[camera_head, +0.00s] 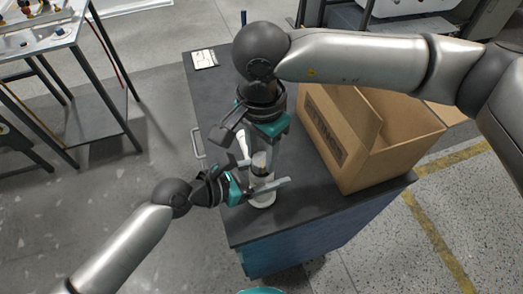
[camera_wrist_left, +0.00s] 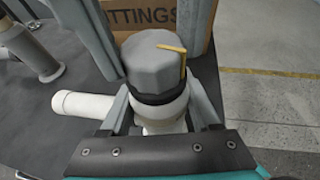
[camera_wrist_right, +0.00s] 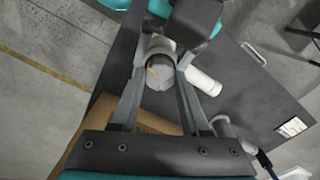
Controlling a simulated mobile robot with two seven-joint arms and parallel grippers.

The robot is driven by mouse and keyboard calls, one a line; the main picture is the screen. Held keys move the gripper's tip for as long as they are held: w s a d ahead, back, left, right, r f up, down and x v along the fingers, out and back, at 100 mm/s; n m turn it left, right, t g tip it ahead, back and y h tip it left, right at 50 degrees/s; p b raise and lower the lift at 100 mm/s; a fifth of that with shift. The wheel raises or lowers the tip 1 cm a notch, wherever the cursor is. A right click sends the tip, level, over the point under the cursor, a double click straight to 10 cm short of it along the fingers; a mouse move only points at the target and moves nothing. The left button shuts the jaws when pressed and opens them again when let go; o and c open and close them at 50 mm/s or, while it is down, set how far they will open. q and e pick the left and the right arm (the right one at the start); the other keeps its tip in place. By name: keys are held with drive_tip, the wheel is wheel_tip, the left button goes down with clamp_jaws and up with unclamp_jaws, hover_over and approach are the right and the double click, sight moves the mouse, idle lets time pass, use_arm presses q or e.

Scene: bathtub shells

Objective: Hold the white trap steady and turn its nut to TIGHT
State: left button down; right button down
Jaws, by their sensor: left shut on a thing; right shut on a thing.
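The white trap (camera_wrist_left: 165,115) stands on the dark cabinet top, with a white side pipe (camera_wrist_left: 82,105) sticking out to the left in the left wrist view. Its grey faceted nut (camera_wrist_left: 150,65) sits on top, with a yellow mark on its side. My left gripper (camera_head: 262,187) comes in from the left and is shut on the trap body below the nut. My right gripper (camera_head: 250,158) reaches down from above; in the right wrist view its fingers lie on both sides of the nut (camera_wrist_right: 160,75). No TIGHT marking is readable. The arms partly hide the trap in the head view.
An open cardboard fittings box (camera_head: 375,150) stands right of the trap on the cabinet top (camera_head: 215,95). A white card (camera_head: 204,58) lies at the far left corner. A grey flanged pipe piece (camera_wrist_left: 35,50) stands nearby. A metal table (camera_head: 60,45) is at upper left.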

sight(261, 159)
drive_tip(key=shift+c, duration=1.9)
unclamp_jaws()
wheel_tip(261, 159, up, 12)
use_arm(q)
drive_tip(key=shift+c, duration=0.2)
unclamp_jaws()
